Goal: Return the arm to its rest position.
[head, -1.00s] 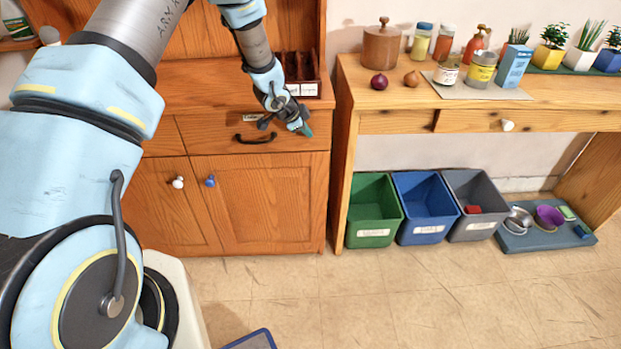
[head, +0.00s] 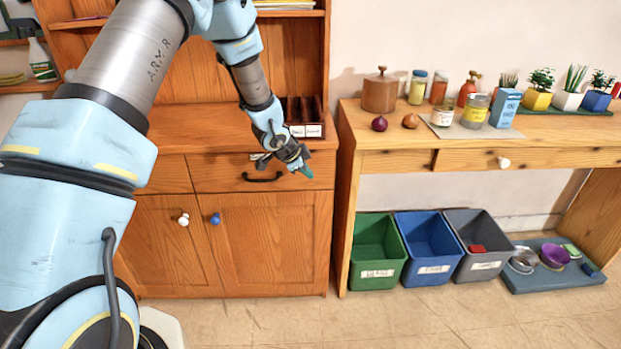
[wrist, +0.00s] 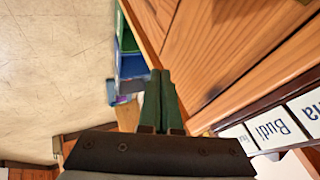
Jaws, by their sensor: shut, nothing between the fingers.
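My gripper (head: 306,171) hangs in front of the wooden cabinet (head: 265,240), by the right end of its drawer (head: 235,172), pointing down to the right. In the wrist view the two green fingers (wrist: 160,98) lie together with nothing between them. My arm reaches across the upper left of the head view, bent, with its last links coming down towards the cabinet top. I cannot tell whether the gripper touches the drawer front.
A dark rack with labelled compartments (head: 304,118) stands on the cabinet top, close to my wrist. A wooden table (head: 375,140) with jars and plants is to the right. Green (head: 377,275), blue (head: 424,268) and grey (head: 480,265) bins stand under it. The floor in front is clear.

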